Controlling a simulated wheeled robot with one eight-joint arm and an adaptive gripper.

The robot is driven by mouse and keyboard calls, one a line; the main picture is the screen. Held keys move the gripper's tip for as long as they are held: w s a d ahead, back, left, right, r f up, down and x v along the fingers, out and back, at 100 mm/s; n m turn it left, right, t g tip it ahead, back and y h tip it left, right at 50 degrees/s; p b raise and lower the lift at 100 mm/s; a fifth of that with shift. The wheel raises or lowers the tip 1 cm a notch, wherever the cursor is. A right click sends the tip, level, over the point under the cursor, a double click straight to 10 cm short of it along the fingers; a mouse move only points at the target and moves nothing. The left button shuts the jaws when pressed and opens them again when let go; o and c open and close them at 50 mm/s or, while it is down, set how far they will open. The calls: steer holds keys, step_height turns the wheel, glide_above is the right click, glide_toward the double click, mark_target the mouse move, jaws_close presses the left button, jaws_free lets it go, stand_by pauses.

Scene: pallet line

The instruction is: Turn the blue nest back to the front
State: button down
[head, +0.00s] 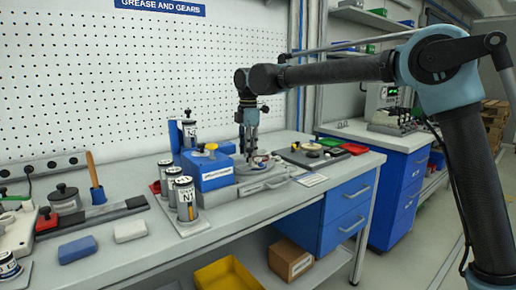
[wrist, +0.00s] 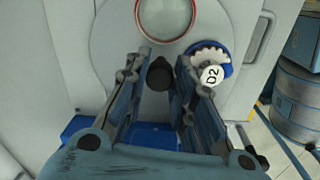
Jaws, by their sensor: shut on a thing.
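A grey turntable (head: 263,184) sits on the bench and fills the middle of the wrist view (wrist: 110,45). The blue nest (wrist: 229,69) is at its right side in the wrist view, holding a white toothed part (wrist: 208,57) and next to a round D2 tag (wrist: 211,76). A red-rimmed nest (wrist: 140,30) is at the top of that view. My gripper (head: 250,156) is low over the turntable, its fingers shut on a black knob (wrist: 160,74). In the head view, the gripper partly hides the turntable, and I cannot make out the blue nest.
A blue unit (head: 213,181) with knobs on top stands just left of the turntable. Several labelled cans (head: 186,198) stand left of it. A black tray (head: 308,155) with parts and a red bin (head: 354,149) lie to the right. The bench's front edge is clear.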

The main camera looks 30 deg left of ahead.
steer(key=shift+w, duration=0.4)
steer(key=c, duration=1.4)
jaws_free()
steer(key=shift+w, duration=0.1)
steer(key=shift+o, duration=0.4)
steer(key=shift+s, duration=0.3)
step_height(320, 180, up, 12)
steer(key=shift+d, duration=0.25)
